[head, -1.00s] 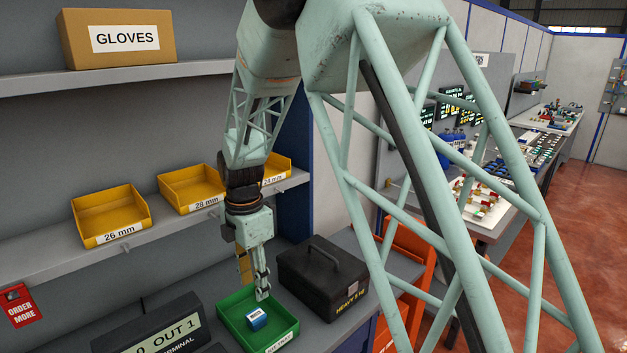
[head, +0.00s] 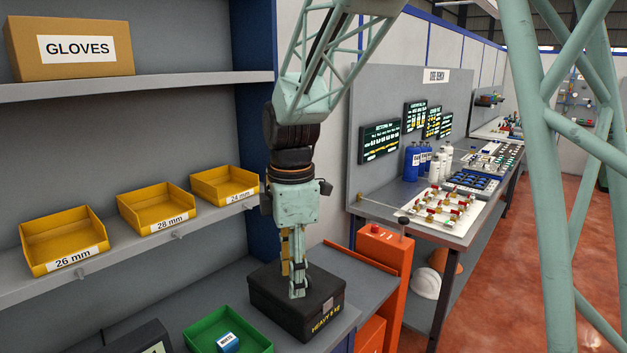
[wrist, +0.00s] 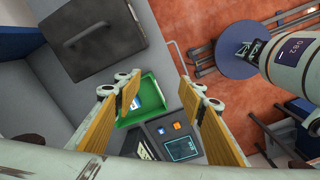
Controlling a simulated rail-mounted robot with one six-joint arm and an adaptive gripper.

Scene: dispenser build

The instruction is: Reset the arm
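My gripper (head: 297,292) hangs downward in the head view, in front of and partly over the black case (head: 321,303) labelled "HEAVY 8 kg". In the wrist view my gripper (wrist: 160,100) has its two tan-padded fingers spread wide, with nothing between them. The green tray (head: 265,341) stands left of the case with a small blue box (head: 229,343) in it. The tray (wrist: 148,112) and the box also show well below the fingers in the wrist view.
Yellow bins marked 26 mm (head: 62,240), 28 mm (head: 157,208) and 24 mm (head: 226,186) sit on the shelf. A dark terminal (head: 140,340) is at the bottom edge. An orange cabinet (head: 385,248) stands right of the bench. Red floor (head: 490,300) is open farther right.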

